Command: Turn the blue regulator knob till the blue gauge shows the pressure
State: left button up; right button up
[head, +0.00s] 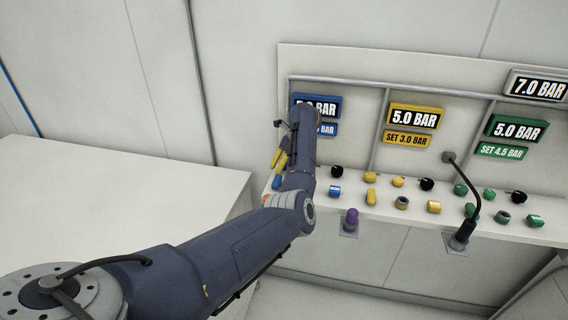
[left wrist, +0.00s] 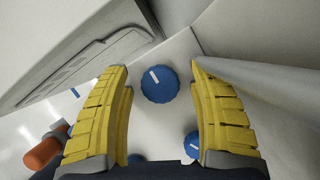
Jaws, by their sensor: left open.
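The blue gauge (head: 328,106) is at the left of the panel in the head view. My left arm covers part of its digits and of the blue set sign (head: 329,129) under it, so neither value can be read in full. My left gripper (head: 279,159) is open, with yellow fingers, at the panel's left end. In the left wrist view, a round blue knob (left wrist: 160,85) with a white mark shows between the open fingertips (left wrist: 158,67), with no visible grip on it. Another blue knob (left wrist: 192,142) shows lower. The right gripper is out of view.
Yellow (head: 414,115) and green (head: 516,129) gauges both read 5.0 BAR; a grey one (head: 537,86) reads 7.0 BAR. Several yellow, green and black knobs line the ledge. A bare white table (head: 110,200) is left.

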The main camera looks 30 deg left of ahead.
pick_arm(q)
jog(key=c, duration=1.2)
jog(key=shift+c, duration=0.3)
jog(key=m+t, duration=0.1)
jog(key=m, duration=0.1)
jog(key=m+t, duration=0.1)
jog(key=m, duration=0.2)
jog(key=shift+m+h, duration=0.3)
jog(key=m+t+h, duration=0.1)
jog(key=m, duration=0.3)
jog(key=shift+r+m, duration=0.1)
jog(key=shift+m, duration=0.3)
jog(key=shift+h, duration=0.3)
jog(key=o, duration=1.3)
jog(key=shift+c, duration=0.2)
